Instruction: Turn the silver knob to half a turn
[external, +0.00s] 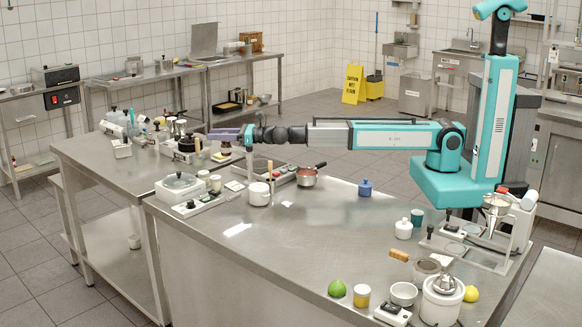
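My arm reaches left across the steel worktop in the external view. My gripper (222,136) is at its far end, above the back of the worktop, close to a group of small appliances. Its fingers are small and seen from the side, so their opening cannot be told. A dark appliance (184,153) with upright parts stands just left of and below the gripper. I cannot make out the silver knob for certain; it is too small or hidden among these appliances. Whether the gripper touches anything there cannot be told.
A blue jar (365,187) and white sugar pot (403,228) stand apart.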

